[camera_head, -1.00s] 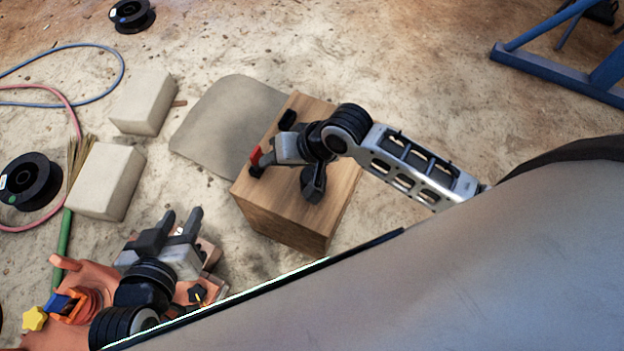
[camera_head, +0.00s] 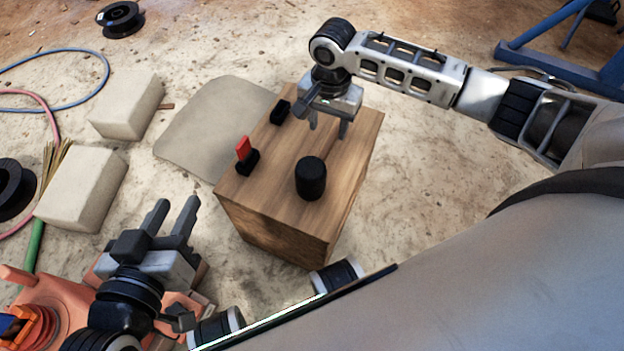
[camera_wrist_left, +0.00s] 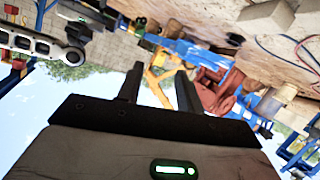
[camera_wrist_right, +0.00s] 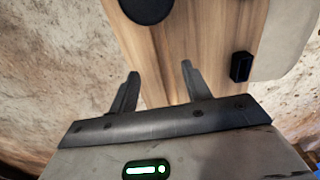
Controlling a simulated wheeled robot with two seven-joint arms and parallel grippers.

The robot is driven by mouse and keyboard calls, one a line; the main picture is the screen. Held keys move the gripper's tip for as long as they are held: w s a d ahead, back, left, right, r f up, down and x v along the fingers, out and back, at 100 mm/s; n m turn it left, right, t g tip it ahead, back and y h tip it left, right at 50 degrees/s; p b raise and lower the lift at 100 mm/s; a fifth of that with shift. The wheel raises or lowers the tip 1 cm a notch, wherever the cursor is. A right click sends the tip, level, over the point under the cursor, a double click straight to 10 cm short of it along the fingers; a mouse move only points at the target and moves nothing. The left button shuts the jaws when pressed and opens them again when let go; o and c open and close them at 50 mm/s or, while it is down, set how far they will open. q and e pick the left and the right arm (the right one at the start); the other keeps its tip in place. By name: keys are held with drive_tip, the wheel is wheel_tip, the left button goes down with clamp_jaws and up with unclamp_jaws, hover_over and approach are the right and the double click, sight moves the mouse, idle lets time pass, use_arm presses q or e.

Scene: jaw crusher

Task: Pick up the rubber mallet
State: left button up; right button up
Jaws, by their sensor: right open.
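A short black cylinder (camera_head: 310,178) stands upright on top of the wooden block (camera_head: 348,150) and looks like the mallet's rubber head. My right gripper (camera_head: 328,126) is open and empty over the far right part of the block, apart from the cylinder. Its fingers also show empty in the right wrist view (camera_wrist_right: 160,72). My left gripper (camera_head: 174,207) is open and empty, left of the block.
A black holder with a red piece (camera_head: 243,152) and a small black block (camera_head: 281,111) sit on the wooden block's left side. A grey mat (camera_head: 205,125) and two pale blocks (camera_head: 82,188) lie to the left. A blue steel frame (camera_head: 560,65) stands at the far right.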

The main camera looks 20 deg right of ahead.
sight(326, 146)
wheel_tip(326, 146, down, 4)
drive_tip(key=shift+r+b, duration=0.25)
drive_tip(key=shift+b, duration=0.25)
drive_tip(key=f+b, duration=0.2)
drive_tip(key=f, duration=0.1)
drive_tip(key=f+b, duration=0.1)
drive_tip(key=shift+w+d+f, duration=0.1)
drive_tip(key=shift+w+f, duration=0.05)
drive_tip(key=shift+w, duration=0.1)
drive_tip(key=shift+f+b, duration=0.3)
drive_tip(key=shift+f, duration=0.15)
use_arm(q)
drive_tip(key=shift+w+d+r+n+t+h, duration=0.25)
drive_tip(key=shift+d+r+n+t+h, duration=0.5)
drive_tip(key=shift+r+n+h, duration=0.15)
use_arm(e)
drive_tip(key=shift+r, duration=0.1)
clamp_jaws()
